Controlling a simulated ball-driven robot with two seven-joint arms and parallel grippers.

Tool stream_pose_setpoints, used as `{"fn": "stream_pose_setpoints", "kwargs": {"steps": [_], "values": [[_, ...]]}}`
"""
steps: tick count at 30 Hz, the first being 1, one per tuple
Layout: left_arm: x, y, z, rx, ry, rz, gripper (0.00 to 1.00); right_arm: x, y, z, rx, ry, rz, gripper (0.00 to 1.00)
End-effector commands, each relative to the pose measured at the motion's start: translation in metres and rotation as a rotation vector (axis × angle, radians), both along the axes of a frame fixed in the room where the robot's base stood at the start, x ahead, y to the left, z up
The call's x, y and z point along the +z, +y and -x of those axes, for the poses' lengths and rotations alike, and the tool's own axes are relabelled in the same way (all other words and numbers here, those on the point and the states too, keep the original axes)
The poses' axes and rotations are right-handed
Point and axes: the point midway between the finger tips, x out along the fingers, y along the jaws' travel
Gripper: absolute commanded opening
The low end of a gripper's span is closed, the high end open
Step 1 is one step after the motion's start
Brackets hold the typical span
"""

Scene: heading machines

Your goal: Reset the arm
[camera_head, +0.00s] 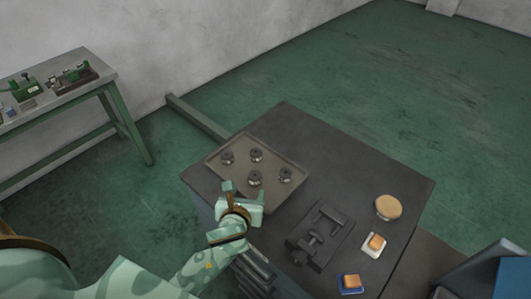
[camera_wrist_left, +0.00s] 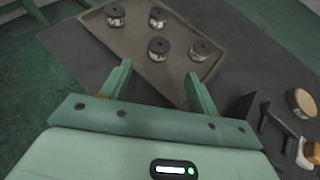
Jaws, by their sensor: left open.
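My left gripper (camera_head: 243,192) is open and empty in the head view, above the near-left edge of the dark table. Its fingers also show in the left wrist view (camera_wrist_left: 158,82), spread apart with nothing between them. Beyond the fingertips lies a tan tray (camera_head: 220,173), also in the wrist view (camera_wrist_left: 125,60). Several small dark-topped round parts (camera_head: 255,155) stand in the tray, apart from the fingers. My right gripper is not in either view.
The dark table (camera_head: 310,135) also carries a black clamp-like fixture (camera_head: 318,238), a tan round disc (camera_head: 388,207), and orange blocks on a white piece (camera_head: 374,246) and a blue piece (camera_head: 351,284). A green-legged bench (camera_head: 60,103) with machines stands at the left wall.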

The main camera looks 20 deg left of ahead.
Motion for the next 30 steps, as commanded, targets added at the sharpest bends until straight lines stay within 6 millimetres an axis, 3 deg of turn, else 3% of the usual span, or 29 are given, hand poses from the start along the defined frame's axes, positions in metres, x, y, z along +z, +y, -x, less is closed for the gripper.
{"fn": "stream_pose_setpoints", "kwargs": {"steps": [8,11,18,30], "values": [[0.003,0.006,0.007,0.073,-0.008,0.091,0.61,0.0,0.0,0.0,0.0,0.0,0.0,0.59],[0.009,0.019,0.023,0.235,-0.031,0.288,0.61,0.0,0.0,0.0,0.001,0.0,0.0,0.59],[0.034,0.053,0.082,0.81,-0.163,0.926,0.61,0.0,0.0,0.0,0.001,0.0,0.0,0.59],[0.066,0.076,0.145,1.401,-0.402,1.487,0.61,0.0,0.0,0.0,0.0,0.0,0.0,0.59]]}}
